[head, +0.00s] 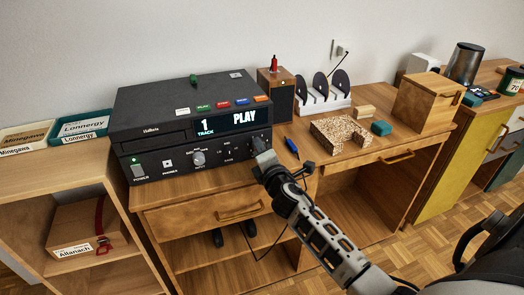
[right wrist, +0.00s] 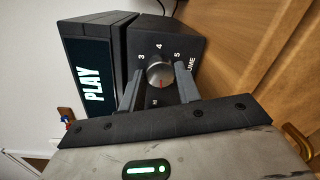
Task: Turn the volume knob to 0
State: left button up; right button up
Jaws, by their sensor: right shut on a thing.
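The black stereo unit (head: 190,115) stands on the desk, its display (head: 225,122) reading "1 TRACK PLAY". My right gripper (head: 264,158) is at the right end of its lower front panel and covers the volume knob in the head view. In the right wrist view the round silver volume knob (right wrist: 160,70) sits between the two fingers of my right gripper (right wrist: 160,88), which is shut on it. A red mark shows on the knob's lower part. The digits 3, 4 and 5 show around its far side; the rest of the scale is mostly hidden. My left gripper is not in view.
A second silver knob (head: 198,158) is on the panel left of my gripper. A blue marker (head: 291,147) lies on the desk just right of the gripper. A chipboard piece (head: 341,131) and a white disc rack (head: 322,103) stand farther right. A drawer handle (head: 240,213) is below.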

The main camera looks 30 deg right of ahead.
jog(key=n, duration=0.6)
jog(key=shift+n, duration=0.4)
jog(key=shift+p, duration=0.3)
jog(key=o, duration=1)
jog(key=v, duration=1)
jog(key=b+v, duration=0.1)
jog(key=v, duration=0.5)
jog(key=shift+w+a+f, duration=0.1)
jog(key=shift+a+f, duration=0.05)
jog(key=shift+f, duration=0.1)
